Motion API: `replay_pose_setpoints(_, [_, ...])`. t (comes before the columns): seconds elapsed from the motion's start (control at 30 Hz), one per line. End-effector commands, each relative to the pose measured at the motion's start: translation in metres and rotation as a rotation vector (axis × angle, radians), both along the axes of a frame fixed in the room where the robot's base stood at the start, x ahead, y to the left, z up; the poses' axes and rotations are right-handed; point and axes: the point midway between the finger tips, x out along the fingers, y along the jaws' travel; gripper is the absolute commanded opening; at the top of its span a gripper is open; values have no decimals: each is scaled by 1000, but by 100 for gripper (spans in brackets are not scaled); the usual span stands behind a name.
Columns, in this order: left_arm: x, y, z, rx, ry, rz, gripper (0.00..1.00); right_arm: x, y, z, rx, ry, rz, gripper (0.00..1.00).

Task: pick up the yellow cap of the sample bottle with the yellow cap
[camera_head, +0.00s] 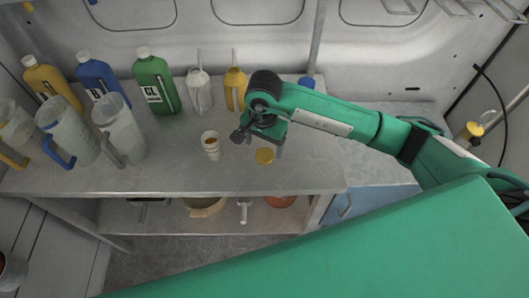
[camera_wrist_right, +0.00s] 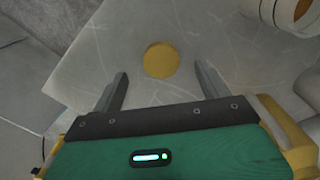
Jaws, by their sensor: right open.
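The yellow cap (camera_head: 265,156) lies flat on the grey worktop, apart from any bottle. It also shows in the right wrist view (camera_wrist_right: 161,60), ahead of and between the two fingers. My right gripper (camera_head: 262,148) is open and empty, just above and beside the cap; in the wrist view the fingers (camera_wrist_right: 160,82) stand wide apart with the cap slightly beyond their tips. An open white sample bottle (camera_head: 211,148) with amber content stands on the worktop left of the gripper. Its edge also shows at the top right of the wrist view (camera_wrist_right: 290,14). My left gripper is not in view.
Clear jugs (camera_head: 120,132) stand at the left of the worktop (camera_head: 180,180). Yellow, blue and green bottles (camera_head: 154,82) and small oil cans (camera_head: 199,90) line the back wall. A lower shelf holds a tan bowl (camera_head: 203,206). The worktop's front middle is clear.

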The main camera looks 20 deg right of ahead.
Motion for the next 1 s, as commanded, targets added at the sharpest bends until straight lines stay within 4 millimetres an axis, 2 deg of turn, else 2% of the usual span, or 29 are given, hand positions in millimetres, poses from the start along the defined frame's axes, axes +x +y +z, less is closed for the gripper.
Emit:
replay_pose_setpoints(0.1, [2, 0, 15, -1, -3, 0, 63, -1, 0, -11, 0, 6, -2, 77])
replay_pose_setpoints(0.33, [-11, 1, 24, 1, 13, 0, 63, 1, 0, -39, 0, 4, -2, 77])
replay_pose_setpoints(0.63, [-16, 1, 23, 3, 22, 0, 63, 1, 0, -45, 0, 0, 0, 77])
replay_pose_setpoints(0.87, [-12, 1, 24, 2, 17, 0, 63, 1, 0, -45, 0, 1, 0, 32])
replay_pose_setpoints(1.0, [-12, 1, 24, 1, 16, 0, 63, 1, 0, -45, 0, 1, 0, 29])
